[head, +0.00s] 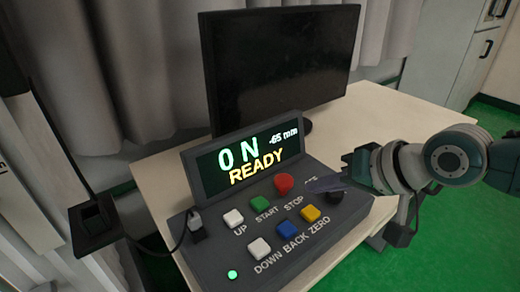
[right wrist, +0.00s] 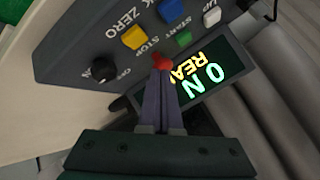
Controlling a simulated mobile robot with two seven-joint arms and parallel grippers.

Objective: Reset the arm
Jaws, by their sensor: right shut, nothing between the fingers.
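The grey control box (head: 225,258) stands on the table with several labelled buttons. Its display (head: 246,162) reads "0 N", "-65 mm" and "READY". The red STOP button (head: 284,184), green START button (head: 261,201), white UP button (head: 233,218), white DOWN button (head: 259,248), blue BACK button (head: 287,229) and yellow ZERO button (head: 310,213) show on top. A black knob (head: 336,195) is at the right. My right gripper (head: 312,185) is shut and empty, over the box between STOP and the knob. In the right wrist view, its fingertips (right wrist: 161,70) overlap the red button; contact cannot be told.
A dark monitor (head: 285,65) stands behind the box. The pale table (head: 390,112) is clear to the right. A black plug with a cable (head: 196,228) sits at the box's left edge.

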